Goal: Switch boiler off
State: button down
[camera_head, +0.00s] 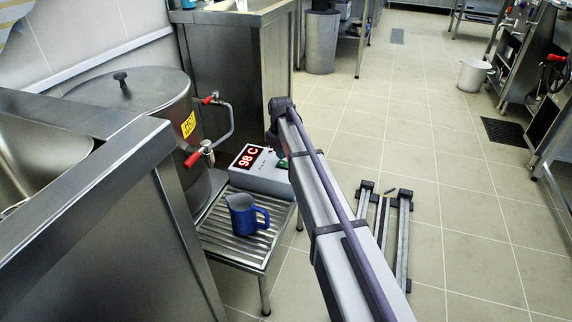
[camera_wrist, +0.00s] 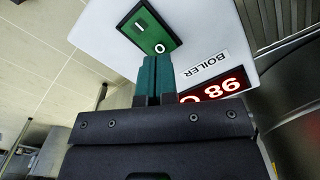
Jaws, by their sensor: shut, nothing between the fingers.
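The control box (camera_wrist: 100,25) carries a green rocker switch (camera_wrist: 138,24) marked I and O, a "BOILER" label (camera_wrist: 203,62) and a red display (camera_wrist: 222,86). My gripper (camera_wrist: 155,62) is shut and empty in the wrist view. Its teal fingertips are at the O end of the switch; whether they touch it, I cannot tell. In the head view the box (camera_head: 262,184) sits on a slatted metal stand (camera_head: 222,240) and its display (camera_head: 249,156) reads 98 C. My arm partly hides the box's right side there.
A large steel boiler (camera_head: 150,97) with red-handled taps (camera_head: 197,156) stands left of the box. A blue jug (camera_head: 240,216) stands on the stand in front of the box. A steel counter (camera_head: 130,210) fills the near left. The tiled floor (camera_head: 400,140) to the right is mostly clear.

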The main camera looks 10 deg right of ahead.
aim_at(281, 162)
jog(key=shift+f+b, duration=1.25)
dwell(0.7)
jog(key=shift+r, duration=0.1)
notch_tip(281, 162, up, 7)
jog(key=p, duration=0.7)
jog(key=s+r+m+p, duration=0.3)
jog(key=s+m, duration=0.3)
jog(key=s, duration=3)
notch_tip(281, 162, up, 38)
jog(key=w+p, duration=0.1)
jog(key=p, duration=3.6)
jog(key=shift+w+f+p, duration=0.25)
jog(key=shift+w+p, duration=0.05)
jog(key=shift+p, duration=0.05)
